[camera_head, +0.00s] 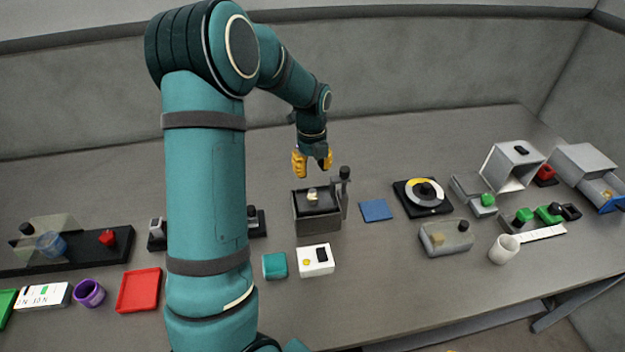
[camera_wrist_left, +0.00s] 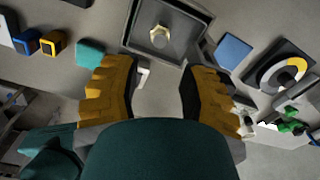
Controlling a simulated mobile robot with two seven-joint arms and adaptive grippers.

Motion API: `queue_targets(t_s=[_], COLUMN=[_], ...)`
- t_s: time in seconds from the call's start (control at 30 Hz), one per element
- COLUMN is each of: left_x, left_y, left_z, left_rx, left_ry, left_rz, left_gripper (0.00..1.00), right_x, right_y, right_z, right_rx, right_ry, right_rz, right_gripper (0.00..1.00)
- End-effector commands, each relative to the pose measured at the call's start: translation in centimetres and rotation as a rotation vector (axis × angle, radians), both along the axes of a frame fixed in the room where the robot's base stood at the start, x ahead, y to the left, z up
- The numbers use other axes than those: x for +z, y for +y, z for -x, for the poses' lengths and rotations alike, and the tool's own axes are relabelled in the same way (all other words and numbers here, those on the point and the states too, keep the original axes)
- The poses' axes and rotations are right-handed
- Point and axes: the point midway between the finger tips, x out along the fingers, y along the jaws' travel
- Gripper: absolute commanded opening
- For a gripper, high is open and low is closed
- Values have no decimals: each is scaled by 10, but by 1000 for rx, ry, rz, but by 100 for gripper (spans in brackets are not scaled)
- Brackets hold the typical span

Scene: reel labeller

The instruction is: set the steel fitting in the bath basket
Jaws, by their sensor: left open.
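A small pale, six-sided fitting (camera_head: 312,194) sits inside a square grey bath with a dark inside (camera_head: 318,224), near the table's middle. In the left wrist view the fitting (camera_wrist_left: 160,37) lies near the middle of the square basket or tray (camera_wrist_left: 133,38), apart from its walls. My left gripper (camera_head: 313,163) is open and empty, above and behind the bath in the head view. In the left wrist view its yellow fingers (camera_wrist_left: 158,70) stand wide apart, with the fitting beyond their tips. My right gripper is in neither view.
A post with a black knob (camera_head: 344,173) rises at the bath's right side. A blue pad (camera_head: 376,210) and a round dial device (camera_head: 422,197) lie to the right. A white box (camera_head: 315,260) and a teal block (camera_head: 275,265) stand in front. The table behind is clear.

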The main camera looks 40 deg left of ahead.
Motion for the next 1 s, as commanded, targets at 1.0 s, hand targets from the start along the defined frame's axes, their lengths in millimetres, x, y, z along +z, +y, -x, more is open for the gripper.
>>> queue_targets(t_s=[1.0], left_x=[43], left_y=[0], left_z=[0], left_rx=[0], left_ry=[0], left_rz=[1], left_gripper=[42], right_x=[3], right_y=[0], right_z=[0], right_rx=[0], right_ry=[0], right_rz=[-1], right_gripper=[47])
